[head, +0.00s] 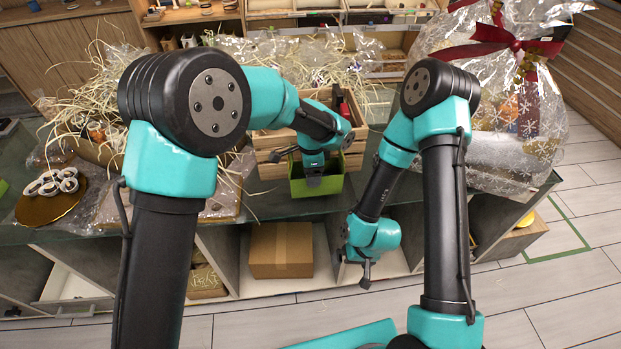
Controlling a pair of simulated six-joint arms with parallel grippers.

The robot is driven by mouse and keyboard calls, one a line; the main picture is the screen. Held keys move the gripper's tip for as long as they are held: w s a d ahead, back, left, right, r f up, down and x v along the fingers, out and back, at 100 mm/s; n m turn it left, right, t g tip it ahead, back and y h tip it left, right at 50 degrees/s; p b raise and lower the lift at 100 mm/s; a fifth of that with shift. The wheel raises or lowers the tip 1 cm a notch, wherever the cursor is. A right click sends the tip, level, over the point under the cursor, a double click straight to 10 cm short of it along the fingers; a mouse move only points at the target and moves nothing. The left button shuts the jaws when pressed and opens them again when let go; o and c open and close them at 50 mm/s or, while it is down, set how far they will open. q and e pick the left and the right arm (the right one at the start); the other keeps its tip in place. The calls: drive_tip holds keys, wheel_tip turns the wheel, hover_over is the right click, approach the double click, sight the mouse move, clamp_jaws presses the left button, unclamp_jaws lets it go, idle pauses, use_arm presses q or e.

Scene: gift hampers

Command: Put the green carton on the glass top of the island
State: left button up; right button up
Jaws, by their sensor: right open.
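The green carton (331,186) is an open-topped box in the head view, at the front of the island, in front of a wooden crate. It looks upright over the glass top (285,205); I cannot tell whether its base touches the glass. My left gripper (313,181) points down at the carton's near side and overlaps it. Its fingers are too small and dark to tell whether they grip the wall. My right gripper (366,277) is open and empty, low in front of the island's shelves, apart from the carton.
A wooden crate (268,150) with shredded filler stands behind the carton. A large cellophane-wrapped hamper (500,140) with a red bow is at right. A gold round board (45,208) lies at left. A cardboard box (281,250) sits in a compartment below.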

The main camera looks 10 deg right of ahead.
use_arm(q)
drive_tip(key=shift+f, duration=0.1)
drive_tip(key=shift+f, duration=1.9)
drive_tip(key=shift+f, duration=0.15)
drive_tip(key=o, duration=1.2)
wheel_tip(320, 180, up, 12)
drive_tip(key=shift+r, duration=0.2)
